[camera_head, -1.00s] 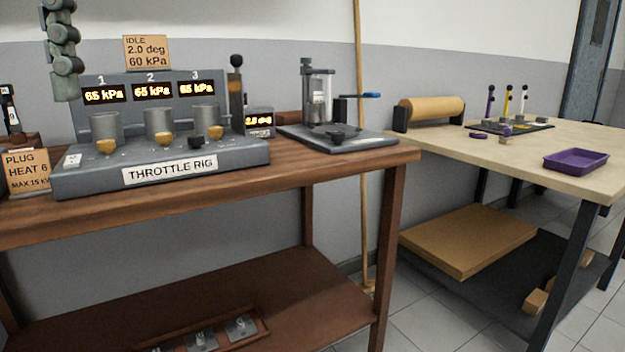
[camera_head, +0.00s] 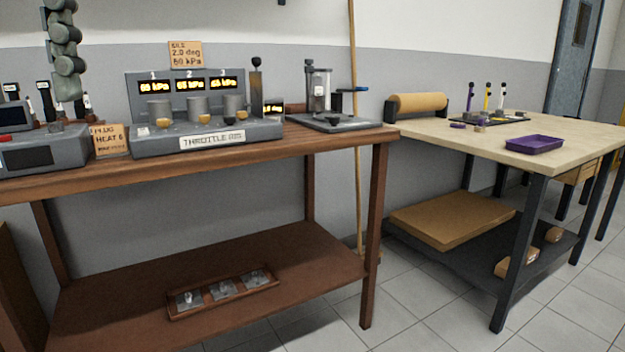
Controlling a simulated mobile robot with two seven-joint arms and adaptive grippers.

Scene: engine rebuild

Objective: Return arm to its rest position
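One of my arms shows as a chain of grey-green links (camera_head: 64,48) at the top left, hanging down in front of the wall over the brown bench. Its lower end tapers behind or just above the devices at the left of the bench. I cannot make out gripper fingers on it. My other arm is not in view. No gripper is clearly seen, and nothing is seen held.
The brown bench (camera_head: 330,141) carries the throttle rig (camera_head: 160,142), a plug heat sign (camera_head: 110,140) and a glass-cylinder stand (camera_head: 330,122). Its lower shelf holds a wooden tray (camera_head: 175,314). At right a pale table (camera_head: 580,150) carries a purple tray (camera_head: 535,144). Tiled floor is clear in front.

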